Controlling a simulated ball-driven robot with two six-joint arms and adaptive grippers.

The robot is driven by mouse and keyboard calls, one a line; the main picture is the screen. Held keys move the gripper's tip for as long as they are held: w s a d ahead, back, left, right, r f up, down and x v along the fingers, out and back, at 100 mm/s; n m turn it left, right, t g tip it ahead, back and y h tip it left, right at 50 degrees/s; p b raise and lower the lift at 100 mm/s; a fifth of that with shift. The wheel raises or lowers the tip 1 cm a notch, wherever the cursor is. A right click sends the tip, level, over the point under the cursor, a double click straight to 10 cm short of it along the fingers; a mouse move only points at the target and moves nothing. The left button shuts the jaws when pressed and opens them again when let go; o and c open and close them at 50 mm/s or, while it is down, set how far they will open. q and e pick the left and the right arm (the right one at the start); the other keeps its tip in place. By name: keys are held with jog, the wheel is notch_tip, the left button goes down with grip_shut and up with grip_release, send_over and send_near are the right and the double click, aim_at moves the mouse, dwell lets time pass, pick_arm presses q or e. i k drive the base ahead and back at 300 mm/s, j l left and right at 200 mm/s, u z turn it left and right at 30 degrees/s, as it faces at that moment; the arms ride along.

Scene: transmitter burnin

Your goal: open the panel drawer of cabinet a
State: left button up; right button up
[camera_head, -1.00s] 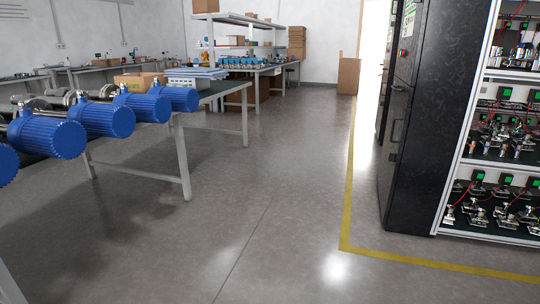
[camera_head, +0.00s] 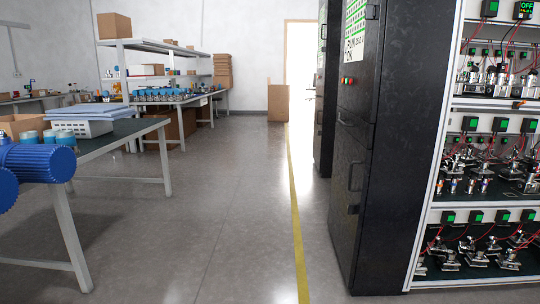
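A tall black cabinet (camera_head: 395,150) stands right of centre in the head view, its dark side toward me. Its front faces left and is seen at a steep angle, with a handle (camera_head: 354,176), small red and green buttons (camera_head: 347,81) and a white and green sign (camera_head: 355,30). A second black cabinet (camera_head: 324,95) stands behind it. I cannot tell which one is cabinet a, and no panel drawer can be made out. Neither of my grippers is in view.
An open rack (camera_head: 438,165) of transmitters on shelves adjoins the near cabinet at right. A table (camera_head: 110,139) with blue motors (camera_head: 38,163) stands at left. Open floor (camera_head: 215,215) lies between, with a yellow line (camera_head: 297,240). Cardboard boxes (camera_head: 278,103) stand at the back.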

aim_at(363, 130)
jog(key=i+z, duration=0.35)
jog(key=i, duration=0.15)
jog(key=i+j+z, duration=0.1)
jog(key=i+z, duration=0.2)
jog(key=i, duration=0.2)
